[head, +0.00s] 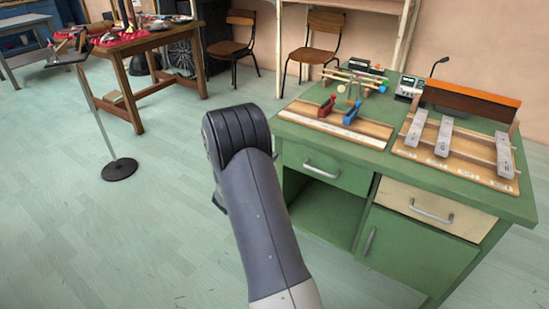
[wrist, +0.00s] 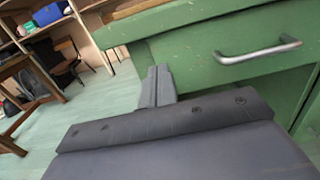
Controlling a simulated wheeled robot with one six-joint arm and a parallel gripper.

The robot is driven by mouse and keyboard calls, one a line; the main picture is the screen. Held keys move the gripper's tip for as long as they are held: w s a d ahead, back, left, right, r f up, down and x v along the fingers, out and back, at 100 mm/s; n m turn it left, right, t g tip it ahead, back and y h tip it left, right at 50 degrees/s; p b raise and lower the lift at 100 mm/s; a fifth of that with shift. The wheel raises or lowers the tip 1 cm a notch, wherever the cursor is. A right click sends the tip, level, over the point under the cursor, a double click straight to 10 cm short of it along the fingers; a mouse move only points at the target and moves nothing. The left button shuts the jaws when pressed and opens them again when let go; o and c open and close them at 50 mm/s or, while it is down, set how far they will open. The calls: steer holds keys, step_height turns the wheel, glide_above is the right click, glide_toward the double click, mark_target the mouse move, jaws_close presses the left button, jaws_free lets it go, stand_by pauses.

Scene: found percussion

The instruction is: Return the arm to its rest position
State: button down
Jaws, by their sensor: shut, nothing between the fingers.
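My gripper (wrist: 158,75) shows in the wrist view with its two fingers together and nothing between them. It is in front of the green workbench, left of a drawer with a metal handle (wrist: 258,54). In the head view my arm rises from the bottom middle and its bent joint stands in front of the bench's left side. The fingers are hidden behind the arm there. The green workbench (head: 345,173) stands at the right, with its drawers and cabinet door shut.
On the bench are a board with red and blue clamps (head: 335,122), a board with metal bars (head: 455,160) and a small meter (head: 410,87). A black stand (head: 119,168) and a wooden table (head: 150,42) are at the left. Two chairs stand behind.

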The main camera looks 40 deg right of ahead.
mark_target(285, 144)
steer(key=v, duration=0.7)
steer(key=shift+a+p, duration=0.2)
steer(key=shift+p, duration=0.1)
steer(key=shift+f, duration=0.1)
steer(key=x, duration=1.3)
steer(key=shift+w+d+b, duration=0.15)
steer(key=shift+d+b, duration=0.2)
steer(key=shift+f, duration=0.1)
